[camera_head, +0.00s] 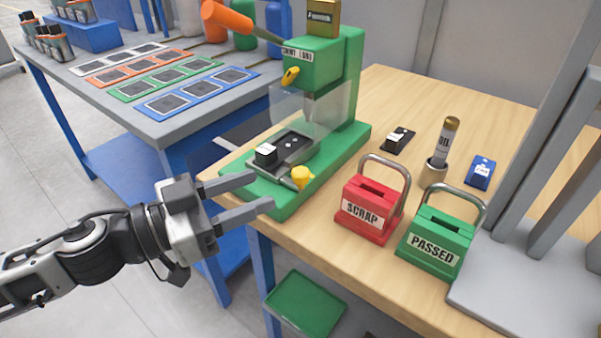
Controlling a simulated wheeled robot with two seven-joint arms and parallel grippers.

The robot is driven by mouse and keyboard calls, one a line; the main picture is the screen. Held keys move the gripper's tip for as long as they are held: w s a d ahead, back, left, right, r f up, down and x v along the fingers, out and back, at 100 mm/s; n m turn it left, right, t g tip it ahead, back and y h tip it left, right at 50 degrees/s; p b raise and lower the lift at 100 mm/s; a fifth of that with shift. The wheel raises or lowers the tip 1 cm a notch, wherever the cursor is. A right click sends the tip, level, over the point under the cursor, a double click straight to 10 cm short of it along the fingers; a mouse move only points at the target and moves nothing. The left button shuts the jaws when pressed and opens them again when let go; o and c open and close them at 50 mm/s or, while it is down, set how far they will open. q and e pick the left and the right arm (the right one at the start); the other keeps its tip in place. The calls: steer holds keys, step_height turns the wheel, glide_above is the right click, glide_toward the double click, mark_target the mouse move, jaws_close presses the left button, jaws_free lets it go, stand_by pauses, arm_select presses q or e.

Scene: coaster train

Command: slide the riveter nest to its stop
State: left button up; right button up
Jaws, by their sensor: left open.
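The green riveter (344,95) stands on the wooden bench, with an orange-handled lever at its top and a clear guard in front of its ram. Its dark nest (290,147) lies on the green base, below and partly in front of the guard. A yellow knob (301,175) is at the base's front. My left gripper (264,192) is open and empty, its fingers pointing right at the base's front left edge. Whether they touch the base cannot be told. My right gripper is not in view.
A red SCRAP box (370,207) and a green PASSED box (437,243) stand right of the riveter. A side table (85,75) with coloured mats is at the left. A green tray (305,302) lies below the bench.

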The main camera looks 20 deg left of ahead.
mark_target(301, 171)
arm_select(q)
steer(key=shift+r+p+x, duration=0.2)
steer(key=shift+p+x, duration=0.4)
steer(key=shift+x, duration=1.3)
steer(key=p+x, duration=0.1)
steer(key=x, duration=0.2)
steer(key=shift+w+d+p, duration=0.1)
steer(key=shift+w+p, duration=0.15)
steer(key=shift+p, duration=0.1)
steer(key=shift+w+d, duration=0.2)
steer(key=shift+w+d+f, duration=0.2)
steer(key=shift+w+d, duration=0.1)
steer(key=shift+d, duration=0.05)
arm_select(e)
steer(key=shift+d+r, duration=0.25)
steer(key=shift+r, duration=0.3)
